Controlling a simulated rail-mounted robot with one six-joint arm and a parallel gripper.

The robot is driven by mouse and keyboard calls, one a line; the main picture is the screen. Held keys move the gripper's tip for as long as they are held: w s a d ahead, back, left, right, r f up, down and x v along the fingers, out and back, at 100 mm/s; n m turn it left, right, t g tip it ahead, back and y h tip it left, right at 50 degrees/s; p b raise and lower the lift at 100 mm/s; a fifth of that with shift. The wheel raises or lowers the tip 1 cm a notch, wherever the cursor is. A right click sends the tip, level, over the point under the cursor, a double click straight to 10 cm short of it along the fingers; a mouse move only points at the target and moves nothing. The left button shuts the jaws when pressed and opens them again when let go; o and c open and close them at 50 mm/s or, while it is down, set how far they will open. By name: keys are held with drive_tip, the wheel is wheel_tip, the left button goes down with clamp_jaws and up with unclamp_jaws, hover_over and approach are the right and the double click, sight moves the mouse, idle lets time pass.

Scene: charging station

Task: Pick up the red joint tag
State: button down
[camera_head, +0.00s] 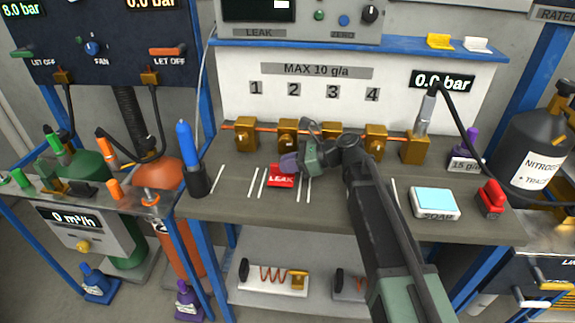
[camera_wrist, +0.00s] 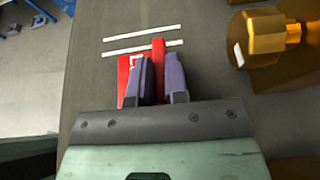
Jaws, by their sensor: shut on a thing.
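The red joint tag (camera_head: 281,180), lettered LEAK, is at the bench top between white line marks, in front of the brass fittings. My gripper (camera_head: 291,163) reaches it from the right, its purple-grey fingers at the tag's upper edge. In the wrist view the fingers of my gripper (camera_wrist: 160,80) are closed on an upright part of the red tag (camera_wrist: 158,46). More of the tag shows left of the fingers, and the rest is hidden behind them. I cannot tell whether the tag touches the bench.
Several brass fittings (camera_head: 288,133) line a copper pipe behind the tag. A blue marker (camera_head: 186,146) stands in a dark holder to the left. A SOAP box (camera_head: 435,202) and a red block (camera_head: 491,198) are to the right.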

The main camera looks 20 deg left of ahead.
wheel_tip(320, 180, up, 19)
drive_tip(key=p, duration=1.7)
drive_tip(key=shift+p, duration=0.4)
drive_tip(key=shift+f, duration=0.15)
